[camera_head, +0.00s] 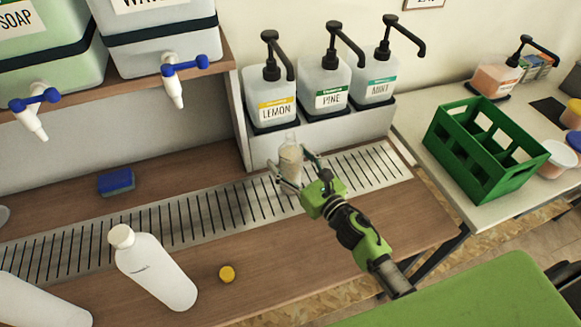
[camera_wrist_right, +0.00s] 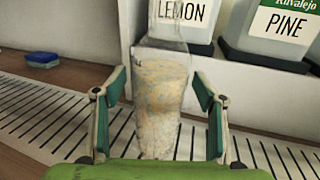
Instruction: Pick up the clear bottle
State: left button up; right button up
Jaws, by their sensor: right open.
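The clear bottle (camera_head: 290,158) stands upright on the slotted metal drain strip, in front of the lemon dispenser. It holds a pale, speckled, yellowish content. My right gripper (camera_head: 295,178) is open around it, with one finger on each side. In the right wrist view the bottle (camera_wrist_right: 160,95) stands between the two open fingers of the gripper (camera_wrist_right: 160,110), with a visible gap on both sides. My left gripper is not in view.
Pump dispensers labelled lemon (camera_head: 270,98), pine (camera_head: 323,85) and mint (camera_head: 375,80) stand behind the bottle. A green crate (camera_head: 485,150) stands on the right counter.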

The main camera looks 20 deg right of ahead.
jog(key=c, duration=1.5)
jog(key=shift+r, duration=0.15)
jog(key=c, duration=0.3)
